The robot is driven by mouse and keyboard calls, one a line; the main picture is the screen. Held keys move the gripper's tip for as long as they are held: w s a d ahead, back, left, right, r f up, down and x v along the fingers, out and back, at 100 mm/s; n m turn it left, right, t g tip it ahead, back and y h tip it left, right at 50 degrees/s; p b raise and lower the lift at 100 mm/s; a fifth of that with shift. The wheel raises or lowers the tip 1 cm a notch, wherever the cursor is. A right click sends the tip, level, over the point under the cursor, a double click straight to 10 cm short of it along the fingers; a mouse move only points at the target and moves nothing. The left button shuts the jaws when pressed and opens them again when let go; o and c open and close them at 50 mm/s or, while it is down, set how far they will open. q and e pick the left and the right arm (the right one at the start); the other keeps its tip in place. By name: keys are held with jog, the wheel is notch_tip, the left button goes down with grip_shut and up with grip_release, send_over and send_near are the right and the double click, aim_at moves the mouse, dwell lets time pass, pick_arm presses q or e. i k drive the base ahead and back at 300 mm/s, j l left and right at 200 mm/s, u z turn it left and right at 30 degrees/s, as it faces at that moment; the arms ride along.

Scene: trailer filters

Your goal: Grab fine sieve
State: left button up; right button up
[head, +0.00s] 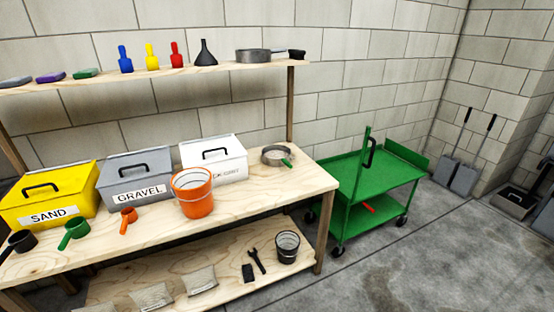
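A round grey sieve-like pan (275,156) with a green handle lies on the right end of the wooden workbench (310,178), beside the white box. A second round grey pan (252,56) with a dark-ended handle sits on the right end of the upper shelf (220,70). I cannot tell the mesh of either, so which one is the fine sieve is unclear. Neither of my grippers is in view.
Yellow SAND (52,190), grey GRAVEL (135,180) and white (213,158) boxes line the bench. An orange bucket (193,195) and several scoops stand in front. A green cart (375,180) is right of the bench. Floor at front right is clear.

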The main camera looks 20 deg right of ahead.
aim_at(272, 155)
jog(key=i+l, duration=0.15)
jog(key=l, duration=0.25)
jog(key=i+l, duration=0.15)
jog(key=l, duration=0.25)
jog(key=i+l, duration=0.15)
jog(key=l, duration=0.2)
jog(key=i+l, duration=0.2)
jog(key=l, duration=0.2)
jog(key=i+l, duration=0.15)
jog(key=l, duration=0.25)
jog(key=z, duration=0.05)
